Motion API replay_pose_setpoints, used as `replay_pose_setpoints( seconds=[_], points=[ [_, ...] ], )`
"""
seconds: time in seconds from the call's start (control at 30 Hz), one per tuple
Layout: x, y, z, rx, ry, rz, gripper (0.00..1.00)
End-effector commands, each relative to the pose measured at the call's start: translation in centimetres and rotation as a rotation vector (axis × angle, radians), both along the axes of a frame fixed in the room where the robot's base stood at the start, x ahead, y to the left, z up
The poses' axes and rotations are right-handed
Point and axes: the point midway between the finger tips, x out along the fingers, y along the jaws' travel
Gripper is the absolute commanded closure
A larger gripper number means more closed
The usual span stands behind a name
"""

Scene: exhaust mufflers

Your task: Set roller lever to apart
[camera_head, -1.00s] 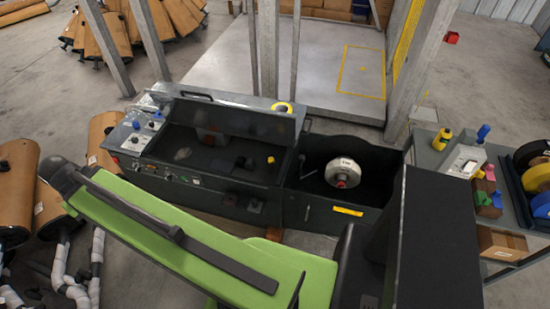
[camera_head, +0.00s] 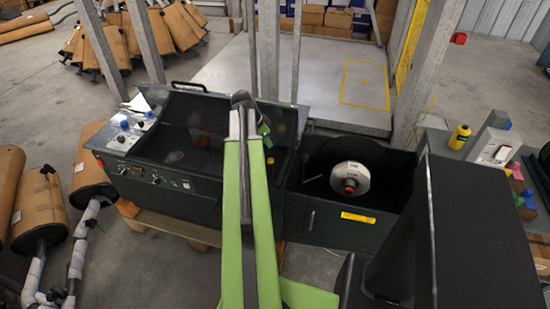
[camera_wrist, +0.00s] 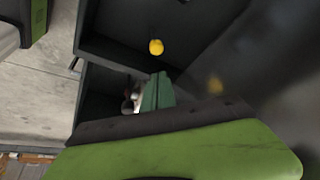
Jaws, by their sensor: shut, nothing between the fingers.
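A small yellow knob (camera_head: 270,160) shows inside the dark machine's (camera_head: 175,193) main bay, just right of my arm. In the wrist view a yellow knob (camera_wrist: 156,47) stands out against the dark bay wall. I cannot tell for certain whether it belongs to the roller lever. My gripper (camera_head: 264,130) is over the bay, shut and empty, apart from the knob in the head view. In the wrist view its green fingers (camera_wrist: 157,92) point near the knob, with no clear contact. My arm hides part of the bay.
A white roll with a red hub (camera_head: 350,178) sits in the right-hand bay, beside a thin rod (camera_head: 313,178). Brown mufflers (camera_head: 40,208) lie at left. A bench with a yellow bottle (camera_head: 459,137) is at right.

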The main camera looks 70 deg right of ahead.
Motion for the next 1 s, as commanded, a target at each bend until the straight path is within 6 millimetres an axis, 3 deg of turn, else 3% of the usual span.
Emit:
replay_pose_setpoints(
  seconds=[0.27, 0.7, 1.0],
  points=[
    [-0.2, -0.3, -1.4, 0.001, 0.0, 0.001, 1.0],
    [-1.8, -2.8, -8.9, 0.002, 0.0, 0.001, 1.0],
    [-2.2, -3.2, -9.2, 0.002, -0.001, 0.002, 1.0]
  ],
)
